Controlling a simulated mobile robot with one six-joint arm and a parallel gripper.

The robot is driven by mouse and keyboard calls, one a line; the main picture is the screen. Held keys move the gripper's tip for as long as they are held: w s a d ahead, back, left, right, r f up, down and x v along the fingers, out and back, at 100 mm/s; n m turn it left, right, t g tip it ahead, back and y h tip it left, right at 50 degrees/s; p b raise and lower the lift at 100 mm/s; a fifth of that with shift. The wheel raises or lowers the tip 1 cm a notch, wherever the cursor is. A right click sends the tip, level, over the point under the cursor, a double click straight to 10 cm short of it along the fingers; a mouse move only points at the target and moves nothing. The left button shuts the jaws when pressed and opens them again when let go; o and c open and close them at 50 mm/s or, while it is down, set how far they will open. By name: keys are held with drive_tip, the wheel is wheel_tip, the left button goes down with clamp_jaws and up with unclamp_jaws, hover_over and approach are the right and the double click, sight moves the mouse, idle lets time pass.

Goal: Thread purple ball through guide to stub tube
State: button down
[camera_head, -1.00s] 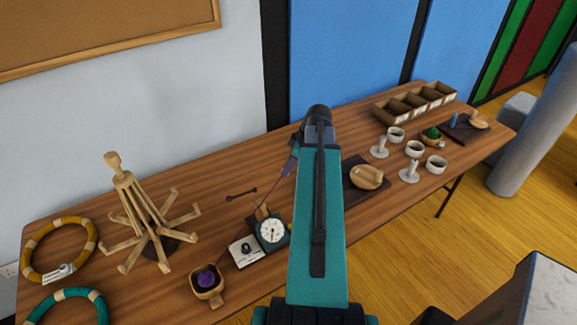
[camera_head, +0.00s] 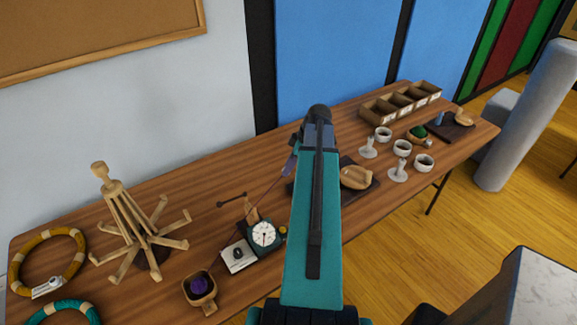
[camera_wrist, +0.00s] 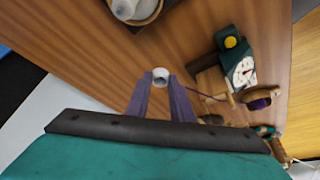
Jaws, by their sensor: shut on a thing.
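The purple ball (camera_head: 199,285) sits in a small wooden bowl (camera_head: 209,305) at the table's front left; in the wrist view the ball (camera_wrist: 259,95) is at the right. A thin purple strand runs from the wooden guide (camera_head: 252,211), beside a dial counter (camera_head: 264,234), up towards my gripper (camera_head: 289,164). The guide (camera_wrist: 216,84) also shows in the wrist view. My gripper (camera_wrist: 160,82) is shut on a small white tube-like piece (camera_wrist: 160,74) and is above the table. Whether this is the stub tube, I cannot tell. My arm hides part of the table.
A wooden peg stand (camera_head: 150,250) and yarn rings (camera_head: 45,258) are at the left. A wooden bowl (camera_head: 356,178) on a dark mat is right of my arm. White cups (camera_head: 402,147) and a divided box (camera_head: 402,103) stand further right. A white card (camera_head: 237,257) lies by the counter.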

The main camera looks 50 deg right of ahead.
drive_tip(key=shift+s+d+f+p, duration=0.1)
drive_tip(key=shift+s+d+p, duration=0.15)
drive_tip(key=shift+s+d, duration=0.9)
drive_tip(key=shift+s+d+p, duration=0.25)
drive_tip(key=shift+d+p, duration=0.05)
drive_tip(key=shift+d, duration=1.7)
drive_tip(key=shift+s+d+f+p, duration=0.1)
drive_tip(key=shift+s+d+p, duration=0.15)
drive_tip(key=shift+s+d, duration=0.9)
drive_tip(key=shift+w+d+f+b, duration=0.25)
drive_tip(key=shift+f+b, duration=0.35)
drive_tip(key=shift+w+d+f+b, duration=0.2)
drive_tip(key=shift+f+b, duration=0.35)
drive_tip(key=shift+f, duration=0.05)
drive_tip(key=c, duration=1.5)
unclamp_jaws()
drive_tip(key=shift+o, duration=0.2)
drive_tip(key=shift+r, duration=0.2)
